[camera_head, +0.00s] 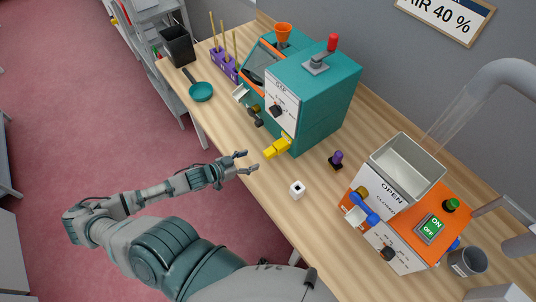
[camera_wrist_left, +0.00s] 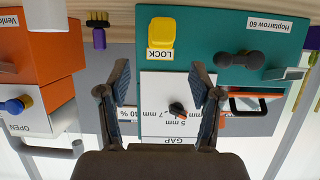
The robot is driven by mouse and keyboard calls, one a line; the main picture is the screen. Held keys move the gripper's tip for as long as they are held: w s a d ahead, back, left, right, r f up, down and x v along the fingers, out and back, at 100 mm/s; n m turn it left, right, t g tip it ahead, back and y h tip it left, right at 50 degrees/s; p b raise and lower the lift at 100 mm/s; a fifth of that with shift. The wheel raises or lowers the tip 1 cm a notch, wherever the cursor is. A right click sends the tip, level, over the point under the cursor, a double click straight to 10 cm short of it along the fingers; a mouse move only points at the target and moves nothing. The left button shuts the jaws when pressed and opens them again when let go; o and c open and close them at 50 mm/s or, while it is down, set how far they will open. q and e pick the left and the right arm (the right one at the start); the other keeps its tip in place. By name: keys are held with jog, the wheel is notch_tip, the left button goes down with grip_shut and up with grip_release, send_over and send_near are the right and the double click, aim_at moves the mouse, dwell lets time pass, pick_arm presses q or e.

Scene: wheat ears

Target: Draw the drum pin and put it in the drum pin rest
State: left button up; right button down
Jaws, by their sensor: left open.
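The yellow drum pin (camera_head: 277,148) sticks out from the lower front of the teal machine, beside a LOCK label. It also shows in the left wrist view (camera_wrist_left: 161,32). What looks like the drum pin rest, a small white block with a dark hole (camera_head: 297,190), stands on the bench near its front edge, with the hole empty. My left gripper (camera_head: 248,162) is open and empty, just off the bench edge, to the left of the pin and apart from it. In the left wrist view my open fingers (camera_wrist_left: 161,100) frame the machine's white GAP panel. My right gripper is not in view.
The teal machine (camera_head: 325,105) has a dark knob and a red-topped lever. An orange machine (camera_head: 410,225) stands at the right. A green pan (camera_head: 200,91) and a purple rack (camera_head: 224,66) are at the far left.

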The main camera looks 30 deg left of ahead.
aim_at(265, 154)
pick_arm(q)
jog(key=x, duration=0.9)
jog(key=shift+w+a+f+b, duration=0.15)
jog(key=shift+w+a+b, duration=0.05)
jog(key=shift+w+b, duration=0.2)
jog(key=shift+w+d+f, duration=0.1)
jog(key=shift+w+d, duration=0.05)
jog(key=shift+w, duration=0.05)
jog(key=shift+w+d+f, duration=0.1)
jog(key=shift+w+d, duration=0.05)
jog(key=shift+d, duration=0.1)
jog(key=shift+c, duration=1.2)
jog(key=shift+a, duration=0.1)
grip_shut()
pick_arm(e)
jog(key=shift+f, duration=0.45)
pick_arm(q)
jog(key=shift+s+a+p, duration=0.25)
jog(key=shift+s+p, duration=0.3)
jog(key=shift+p, duration=0.1)
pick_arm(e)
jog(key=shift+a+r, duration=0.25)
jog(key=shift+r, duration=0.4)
